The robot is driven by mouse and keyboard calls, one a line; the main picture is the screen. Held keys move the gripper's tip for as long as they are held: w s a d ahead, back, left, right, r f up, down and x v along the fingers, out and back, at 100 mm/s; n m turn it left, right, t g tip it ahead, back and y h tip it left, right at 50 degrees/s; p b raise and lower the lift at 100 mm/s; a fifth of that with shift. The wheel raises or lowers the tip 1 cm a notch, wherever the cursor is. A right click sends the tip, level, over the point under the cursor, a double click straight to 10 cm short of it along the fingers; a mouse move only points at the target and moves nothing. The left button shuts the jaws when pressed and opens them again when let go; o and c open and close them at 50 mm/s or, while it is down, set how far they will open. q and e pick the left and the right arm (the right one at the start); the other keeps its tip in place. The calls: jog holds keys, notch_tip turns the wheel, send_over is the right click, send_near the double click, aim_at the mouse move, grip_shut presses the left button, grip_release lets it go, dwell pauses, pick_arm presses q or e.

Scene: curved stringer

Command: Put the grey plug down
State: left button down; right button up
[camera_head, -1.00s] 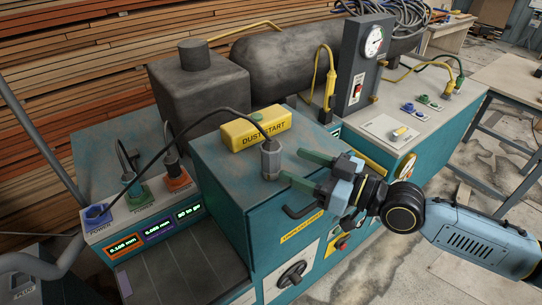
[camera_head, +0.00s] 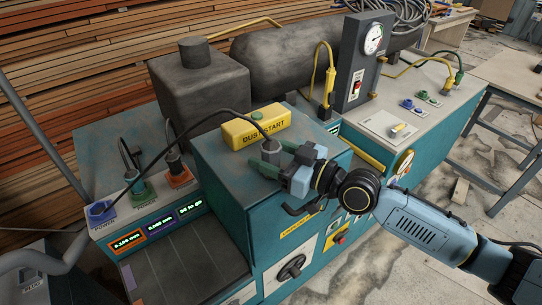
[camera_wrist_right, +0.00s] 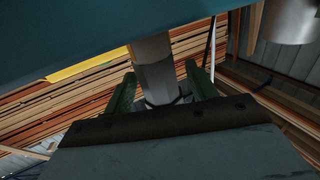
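The grey plug (camera_head: 270,147) stands upright near the front right of the teal box top, with a black cable leaving its upper end. It also shows in the right wrist view (camera_wrist_right: 156,75). My right gripper (camera_head: 272,163) comes in from the right, with its green fingers on either side of the plug. In the right wrist view the fingers (camera_wrist_right: 160,85) are apart, with a small gap beside the plug, so it looks open around the plug. The fingers partly hide the plug's lower part in the head view. My left gripper is not in view.
The yellow DUST START block (camera_head: 256,127) sits just behind the plug on the teal box (camera_head: 222,160). Blue, green and orange sockets (camera_head: 180,178) line the panel at left. A black cable arcs over the box. A gauge post (camera_head: 364,65) stands behind right.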

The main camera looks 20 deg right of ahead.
jog(key=shift+r, duration=0.1)
jog(key=c, duration=1.1)
